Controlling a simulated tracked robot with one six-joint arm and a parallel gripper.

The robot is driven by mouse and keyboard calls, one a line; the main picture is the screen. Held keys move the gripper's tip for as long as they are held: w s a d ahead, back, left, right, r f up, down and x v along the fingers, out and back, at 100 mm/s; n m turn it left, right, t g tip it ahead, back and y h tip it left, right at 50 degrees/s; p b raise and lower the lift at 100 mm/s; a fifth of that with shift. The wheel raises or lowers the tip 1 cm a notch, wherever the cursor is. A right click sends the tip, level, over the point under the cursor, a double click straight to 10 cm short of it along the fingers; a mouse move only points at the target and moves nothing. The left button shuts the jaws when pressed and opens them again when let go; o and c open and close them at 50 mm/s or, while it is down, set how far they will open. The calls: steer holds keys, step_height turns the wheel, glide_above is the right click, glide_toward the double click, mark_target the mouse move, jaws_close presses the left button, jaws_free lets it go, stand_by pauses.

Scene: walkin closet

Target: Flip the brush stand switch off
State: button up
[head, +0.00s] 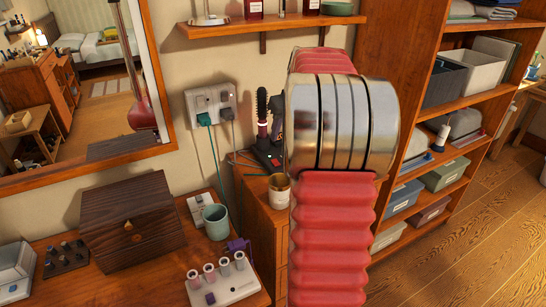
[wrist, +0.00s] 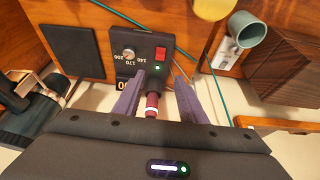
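The brush stand (head: 266,153) is a black base on the low wooden cabinet, with a round dark brush (head: 262,112) upright on it. In the wrist view its black panel (wrist: 146,50) carries a dial, a red switch (wrist: 161,54), a lit green light (wrist: 157,68) and a partly hidden orange display. My gripper (wrist: 160,78) is open, with its purple fingers apart and pointing at the panel, tips just short of the switch. A dark red handle with a white band (wrist: 152,104) shows between the fingers; I cannot tell whether they touch it. My arm hides the gripper in the head view.
A dark device (wrist: 38,120) lies left of my fingers. A teal mug (head: 215,221), a wooden box (head: 132,220) and a tan cup (head: 279,190) stand nearby. A wall socket (head: 212,103) has cords running down. A shelf (head: 270,27) hangs above.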

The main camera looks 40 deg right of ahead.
mark_target(274, 160)
steer(key=shift+f, duration=0.1)
stand_by(0.3)
steer(key=x, duration=1.3)
steer(key=shift+f, duration=0.3)
steer(key=shift+c, duration=0.7)
jaws_close()
